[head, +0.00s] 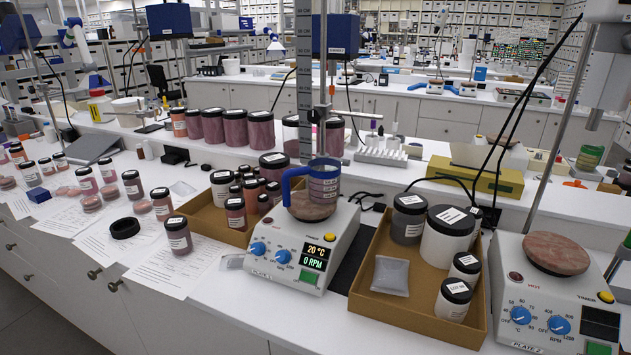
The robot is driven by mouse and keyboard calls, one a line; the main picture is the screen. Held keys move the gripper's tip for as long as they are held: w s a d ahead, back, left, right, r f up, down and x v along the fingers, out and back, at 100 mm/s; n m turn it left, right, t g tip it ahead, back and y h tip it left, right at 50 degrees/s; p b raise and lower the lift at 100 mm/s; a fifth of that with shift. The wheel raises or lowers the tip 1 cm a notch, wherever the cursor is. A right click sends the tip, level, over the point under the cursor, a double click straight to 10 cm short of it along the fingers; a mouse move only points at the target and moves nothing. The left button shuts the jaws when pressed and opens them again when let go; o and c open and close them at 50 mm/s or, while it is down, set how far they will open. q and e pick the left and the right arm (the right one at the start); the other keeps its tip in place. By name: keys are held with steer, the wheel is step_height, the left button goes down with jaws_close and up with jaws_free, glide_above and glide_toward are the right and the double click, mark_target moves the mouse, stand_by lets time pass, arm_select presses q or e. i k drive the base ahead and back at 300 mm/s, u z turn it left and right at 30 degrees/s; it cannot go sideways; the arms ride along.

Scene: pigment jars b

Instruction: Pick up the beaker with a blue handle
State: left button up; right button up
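The beaker with a blue handle (324,183) stands upright on the round brown top plate (309,207) of a white hotplate. It looks clear with a purplish tint and dark markings, and its blue handle (291,184) points left. The hotplate (295,262) has two blue knobs and a lit display reading 20 °C and 0 RPM. A vertical metal post rises just behind the beaker. Neither of my grippers is in view.
A cardboard tray (405,312) with jars and a pouch sits right of the hotplate. A second hotplate (555,290) stands at far right. Another jar tray (205,222) is at the left. Loose jars, papers and a black ring (125,228) cover the left bench.

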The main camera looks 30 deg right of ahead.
mark_target(323, 172)
steer(key=u, duration=0.8)
steer(key=i, duration=1.1)
steer(key=z, duration=2.45)
